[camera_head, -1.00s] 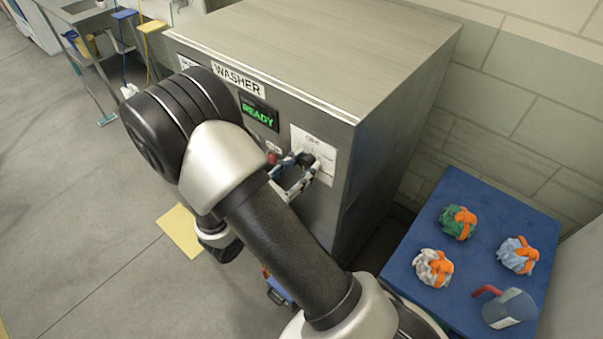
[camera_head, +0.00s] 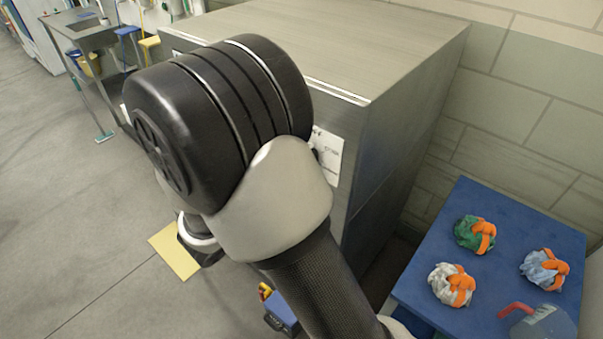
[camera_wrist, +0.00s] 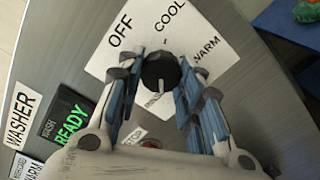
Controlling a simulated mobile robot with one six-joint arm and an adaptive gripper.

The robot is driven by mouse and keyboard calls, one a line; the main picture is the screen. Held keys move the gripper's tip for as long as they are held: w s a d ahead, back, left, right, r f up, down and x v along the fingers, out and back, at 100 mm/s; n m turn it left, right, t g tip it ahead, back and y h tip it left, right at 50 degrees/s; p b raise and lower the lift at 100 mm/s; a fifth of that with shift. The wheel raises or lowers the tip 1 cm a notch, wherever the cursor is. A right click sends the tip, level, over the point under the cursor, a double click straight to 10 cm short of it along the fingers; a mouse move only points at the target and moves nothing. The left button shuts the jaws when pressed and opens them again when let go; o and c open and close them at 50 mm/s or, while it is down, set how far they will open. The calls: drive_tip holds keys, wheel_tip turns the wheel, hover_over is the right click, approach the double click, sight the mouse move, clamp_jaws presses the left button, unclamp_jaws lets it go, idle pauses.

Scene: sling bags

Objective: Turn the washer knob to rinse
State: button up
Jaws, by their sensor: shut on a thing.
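The washer (camera_head: 410,110) is a grey metal cabinet. In the wrist view its black round knob (camera_wrist: 160,71) sits on a white dial plate (camera_wrist: 205,30) marked OFF, COOL and WARM. Small lettering below the knob is partly hidden and not legible. My gripper (camera_wrist: 162,80) is shut on the knob, with blue-padded fingers on its left and right sides. I cannot tell clearly where the knob points. In the head view my arm hides the knob and gripper; only the right part of the dial plate (camera_head: 328,158) shows.
A green READY display (camera_wrist: 68,118) and a WASHER sign (camera_wrist: 20,115) are left of the dial. A blue table (camera_head: 440,250) at right holds several bundled sling bags (camera_head: 475,234) and a jug (camera_head: 540,325). A yellow floor patch (camera_head: 174,252) lies at left.

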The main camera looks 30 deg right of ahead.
drive_tip(key=shift+m+b, duration=1.1)
drive_tip(key=shift+b, duration=0.2)
drive_tip(key=o, duration=1.1)
drive_tip(key=shift+c, duration=0.2)
drive_tip(key=v, duration=1.2)
drive_tip(key=shift+r, duration=0.1)
